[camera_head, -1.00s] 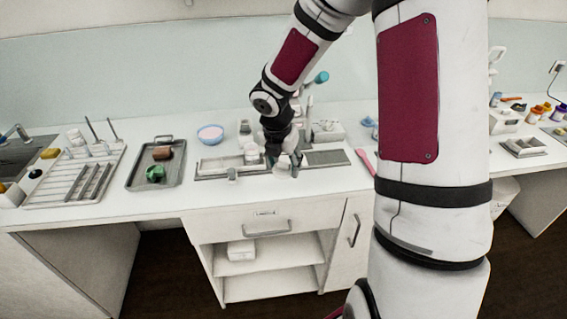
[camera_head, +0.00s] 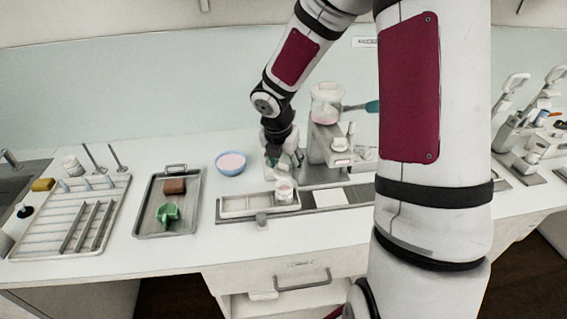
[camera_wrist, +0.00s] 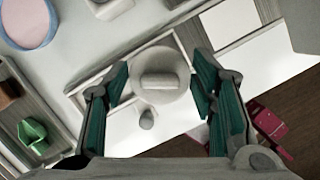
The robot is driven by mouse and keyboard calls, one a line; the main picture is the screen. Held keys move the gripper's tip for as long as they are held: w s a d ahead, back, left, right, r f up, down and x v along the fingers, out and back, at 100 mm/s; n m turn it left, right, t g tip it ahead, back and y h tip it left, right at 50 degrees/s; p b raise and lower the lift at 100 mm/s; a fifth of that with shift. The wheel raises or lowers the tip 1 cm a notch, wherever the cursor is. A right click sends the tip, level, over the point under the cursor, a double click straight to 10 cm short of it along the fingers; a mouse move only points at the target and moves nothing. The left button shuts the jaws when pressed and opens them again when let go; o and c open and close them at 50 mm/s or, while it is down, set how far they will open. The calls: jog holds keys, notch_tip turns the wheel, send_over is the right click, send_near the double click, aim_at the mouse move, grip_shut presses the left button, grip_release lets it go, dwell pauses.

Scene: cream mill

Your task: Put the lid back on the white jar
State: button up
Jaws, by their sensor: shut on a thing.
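The white jar (camera_head: 284,198) stands on the right end of a shallow tray on the counter, with a pinkish tint at its top in the head view. My gripper (camera_head: 284,163) points down just above and behind the jar's mouth. In the wrist view, the round white lid (camera_wrist: 160,70) with a bar-shaped handle sits between the green-padded fingers of my gripper (camera_wrist: 160,78), which are shut on it. The lid hides the jar in the wrist view. I cannot tell whether lid and jar touch.
The shallow tray (camera_head: 235,207) has a small grey cylinder (camera_head: 262,219) at its front. A pink-filled blue bowl (camera_head: 231,163) stands behind left. A mill (camera_head: 325,140) stands close on the right. A grey tray (camera_head: 150,221) holds brown and green pieces. A rack (camera_head: 60,228) is far left.

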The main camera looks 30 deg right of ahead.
jog(key=shift+a+b+x, duration=0.25)
jog(key=shift+b+x, duration=0.55)
jog(key=shift+x, duration=0.25)
jog(key=shift+s+f+b, duration=0.15)
jog(key=shift+f+b, duration=0.35)
jog(key=shift+f, duration=0.5)
jog(key=shift+p, duration=0.45)
jog(key=shift+f, duration=0.65)
dwell(1.6)
jog(key=o, duration=1.3)
jog(key=shift+r, duration=0.15)
jog(key=shift+r+p, duration=2.1)
jog(key=shift+r, duration=0.05)
